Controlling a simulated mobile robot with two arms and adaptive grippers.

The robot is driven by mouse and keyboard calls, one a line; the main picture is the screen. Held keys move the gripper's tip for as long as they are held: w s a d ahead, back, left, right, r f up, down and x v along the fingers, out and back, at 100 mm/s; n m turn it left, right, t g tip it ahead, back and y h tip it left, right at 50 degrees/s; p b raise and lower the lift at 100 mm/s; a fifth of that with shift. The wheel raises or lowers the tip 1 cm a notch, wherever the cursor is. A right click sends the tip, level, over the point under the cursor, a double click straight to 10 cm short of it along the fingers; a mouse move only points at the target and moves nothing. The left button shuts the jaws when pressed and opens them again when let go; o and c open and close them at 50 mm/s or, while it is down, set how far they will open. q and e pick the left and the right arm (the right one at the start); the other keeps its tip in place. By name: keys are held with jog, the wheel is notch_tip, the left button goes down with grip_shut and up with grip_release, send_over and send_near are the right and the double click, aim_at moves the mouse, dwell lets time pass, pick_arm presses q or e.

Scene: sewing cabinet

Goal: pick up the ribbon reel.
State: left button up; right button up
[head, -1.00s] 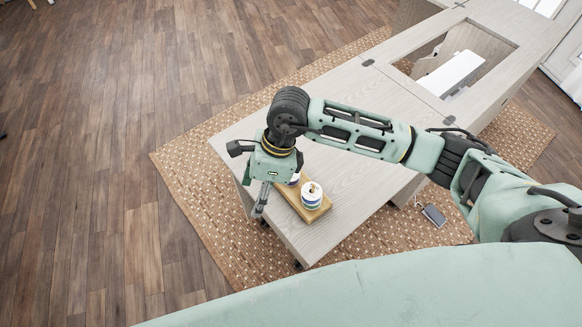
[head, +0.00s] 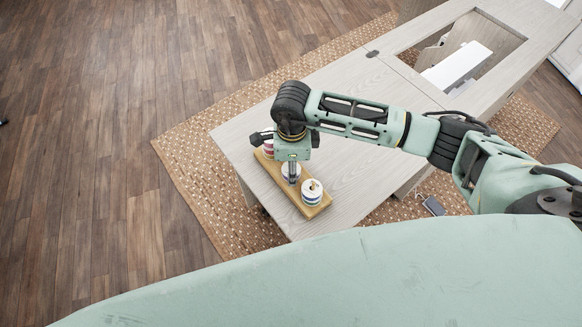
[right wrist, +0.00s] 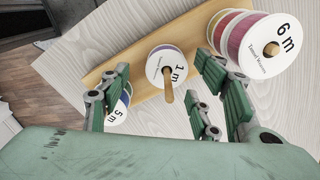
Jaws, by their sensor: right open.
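Three ribbon reels stand on a wooden peg board (head: 275,180) at the table's near left end. In the right wrist view they are a reel marked 1 m (right wrist: 166,66) on a wooden peg, a larger reel marked 6 m (right wrist: 262,40) with red and purple bands, and a reel marked 5 m (right wrist: 119,112), partly hidden behind a finger. My right gripper (head: 292,172) is over the middle reel, pointing down. In the wrist view its open fingers (right wrist: 163,90) lie on either side of the 1 m reel; contact cannot be told. My left gripper is not in view.
The pale wooden table (head: 350,175) is clear to the right of the board. A rectangular opening with a white piece inside (head: 458,66) lies farther back. A woven rug (head: 200,170) and wood floor surround the table.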

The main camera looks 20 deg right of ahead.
jog(key=shift+w+f, duration=0.15)
jog(key=shift+f, duration=0.5)
jog(key=shift+w+f, duration=0.15)
jog(key=shift+f, duration=0.45)
jog(key=shift+d+f, duration=0.1)
jog(key=shift+f, duration=0.15)
jog(key=shift+s, duration=0.1)
jog(key=shift+c, duration=1.4)
jog(key=c, duration=0.7)
jog(key=shift+r, duration=0.1)
jog(key=shift+c, duration=0.2)
pick_arm(q)
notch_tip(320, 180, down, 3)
jog(key=b, duration=0.3)
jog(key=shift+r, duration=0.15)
pick_arm(e)
notch_tip(320, 180, up, 18)
